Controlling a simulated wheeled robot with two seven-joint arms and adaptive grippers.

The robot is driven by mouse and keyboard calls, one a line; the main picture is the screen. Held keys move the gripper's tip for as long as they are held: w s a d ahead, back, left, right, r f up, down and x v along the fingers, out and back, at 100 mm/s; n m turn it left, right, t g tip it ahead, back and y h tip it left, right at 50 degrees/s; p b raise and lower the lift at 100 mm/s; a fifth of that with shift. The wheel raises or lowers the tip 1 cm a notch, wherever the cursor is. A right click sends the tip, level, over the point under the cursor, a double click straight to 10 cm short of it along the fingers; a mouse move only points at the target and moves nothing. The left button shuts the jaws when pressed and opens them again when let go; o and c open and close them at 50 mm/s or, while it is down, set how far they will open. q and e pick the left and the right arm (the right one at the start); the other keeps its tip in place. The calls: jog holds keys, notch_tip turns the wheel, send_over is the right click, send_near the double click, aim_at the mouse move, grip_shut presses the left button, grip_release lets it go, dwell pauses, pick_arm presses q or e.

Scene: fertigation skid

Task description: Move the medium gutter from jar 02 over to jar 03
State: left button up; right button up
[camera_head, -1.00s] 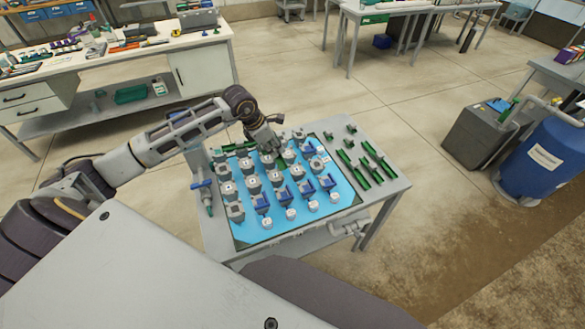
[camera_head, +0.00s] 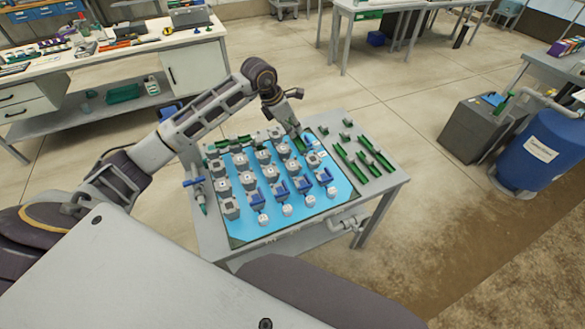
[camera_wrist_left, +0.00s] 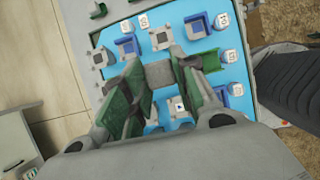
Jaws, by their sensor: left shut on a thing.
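My left gripper (camera_head: 299,140) is over the far right part of the blue mat (camera_head: 243,233), among the grey jars. It is shut on a green gutter (camera_head: 301,146), mostly hidden by the fingers. In the left wrist view the gripper (camera_wrist_left: 160,78) has dark green surfaces beside both fingers, and a grey block shows between them. I cannot tell whether the gutter touches a jar. Grey jars (camera_head: 248,181) stand in rows on the mat. Their labels are too small to read, so I cannot tell which are jar 02 and jar 03. My right gripper is out of view.
Several loose green gutters (camera_head: 366,163) lie on the grey table (camera_head: 389,184) right of the mat. Blue holders (camera_head: 280,190) and white labelled blocks (camera_head: 287,210) stand near the front. A blue-handled valve (camera_head: 194,182) is at the left edge. A blue barrel (camera_head: 540,150) stands right on the floor.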

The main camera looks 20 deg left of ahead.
pick_arm(q)
jog(key=shift+w+d+f, duration=0.15)
jog(key=shift+w+d, duration=0.05)
jog(key=shift+w+d+f, duration=0.2)
jog(key=shift+f, duration=0.3)
jog(key=shift+a+f, duration=0.15)
jog(key=shift+f, duration=0.35)
jog(key=shift+s+a+f, duration=0.25)
jog(key=shift+a+f, duration=0.25)
jog(key=shift+f, duration=0.1)
jog(key=shift+s+a+f+h, duration=0.1)
jog(key=shift+s+a+h, duration=0.1)
jog(key=shift+h, duration=0.1)
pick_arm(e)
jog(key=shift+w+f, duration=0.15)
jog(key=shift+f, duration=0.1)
pick_arm(q)
jog(key=shift+d+f, duration=0.1)
notch_tip(320, 180, down, 6)
jog(key=shift+r, duration=0.1)
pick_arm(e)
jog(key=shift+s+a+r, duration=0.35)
